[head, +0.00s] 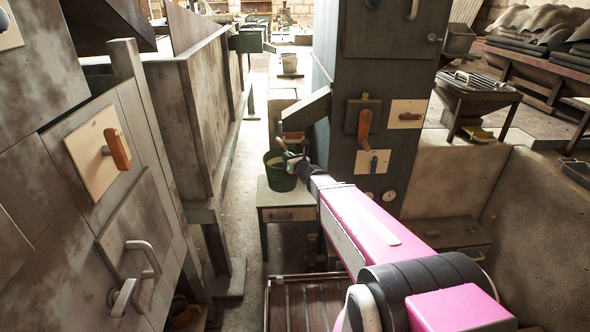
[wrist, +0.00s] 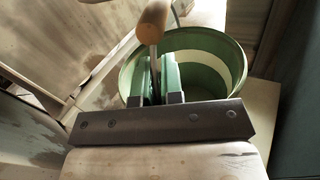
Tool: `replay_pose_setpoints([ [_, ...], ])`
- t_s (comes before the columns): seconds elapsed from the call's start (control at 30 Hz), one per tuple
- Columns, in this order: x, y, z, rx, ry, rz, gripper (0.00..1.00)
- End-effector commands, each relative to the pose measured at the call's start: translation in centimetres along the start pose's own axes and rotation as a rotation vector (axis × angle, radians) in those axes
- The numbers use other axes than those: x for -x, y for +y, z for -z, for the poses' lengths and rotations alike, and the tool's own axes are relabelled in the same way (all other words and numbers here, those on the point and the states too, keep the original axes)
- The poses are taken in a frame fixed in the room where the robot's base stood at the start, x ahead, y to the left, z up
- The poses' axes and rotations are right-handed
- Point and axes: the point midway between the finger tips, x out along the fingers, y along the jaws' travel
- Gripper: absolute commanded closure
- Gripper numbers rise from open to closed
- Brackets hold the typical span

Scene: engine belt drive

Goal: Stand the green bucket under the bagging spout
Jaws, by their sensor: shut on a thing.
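The green bucket (head: 279,175) is at the small table (head: 287,214), below and slightly left of the grey sloping spout (head: 307,109) on the dark cabinet. It looks upright; I cannot tell whether its base touches the tabletop. My gripper (head: 293,163) reaches it from the right and is shut on it at the near rim. In the wrist view the open bucket (wrist: 205,62) shows a pale band inside, and my gripper's fingers (wrist: 158,82) are at its near left rim. A wooden grip on a metal rod stands above the fingers. The spout's mouth faces down left.
The dark cabinet (head: 385,70) with an orange lever (head: 364,127) stands right of the spout. Grey panels with handles (head: 117,152) line the left. A slatted crate (head: 300,303) is in front of the table.

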Motion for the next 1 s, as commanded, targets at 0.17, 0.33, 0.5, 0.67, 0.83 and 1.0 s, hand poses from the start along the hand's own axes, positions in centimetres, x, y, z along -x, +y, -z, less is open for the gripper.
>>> replay_pose_setpoints([
  [0.17,-1.2,-3.7,1.8,-0.002,0.000,0.001,1.00],
  [0.33,-1.5,-5.4,2.5,-0.001,0.000,0.000,1.00],
  [0.5,-1.5,-5.7,3.0,-0.001,0.000,-0.001,1.00],
  [0.67,-1.6,-6.0,5.0,-0.002,0.002,0.000,1.00],
  [0.83,-1.5,-6.1,6.7,-0.002,0.000,-0.001,1.00],
  [1.0,-1.5,-6.1,6.7,-0.001,-0.001,-0.001,1.00],
])
